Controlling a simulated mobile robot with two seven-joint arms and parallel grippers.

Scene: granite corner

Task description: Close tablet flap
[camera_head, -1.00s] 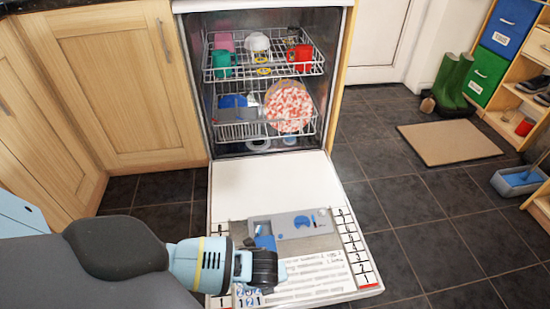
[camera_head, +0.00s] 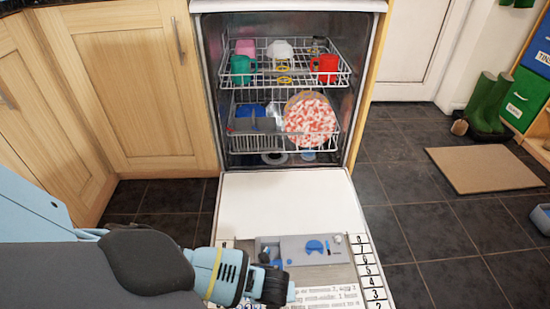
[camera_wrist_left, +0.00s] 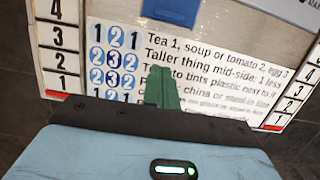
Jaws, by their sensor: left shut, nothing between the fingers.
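The dishwasher door (camera_head: 292,200) lies folded down and open. A grey dispenser panel (camera_head: 345,254) is set into it. A blue tablet flap (camera_head: 268,258) stands at the left of the panel, partly hidden by my gripper; it looks open, with a recess beside it. A blue piece, seemingly the flap, shows at the top of the left wrist view (camera_wrist_left: 168,12). My left gripper (camera_head: 284,291) is over the door, on the near side of the flap. Its fingers (camera_wrist_left: 161,88) are together and empty, above the printed text. My right gripper is not in view.
Two pulled-in racks hold a red mug (camera_head: 324,68), a green mug (camera_head: 243,69) and a patterned plate (camera_head: 310,118). Wooden cupboards (camera_head: 140,90) stand left. A beige mat (camera_head: 486,168) and green boots (camera_head: 490,105) are right.

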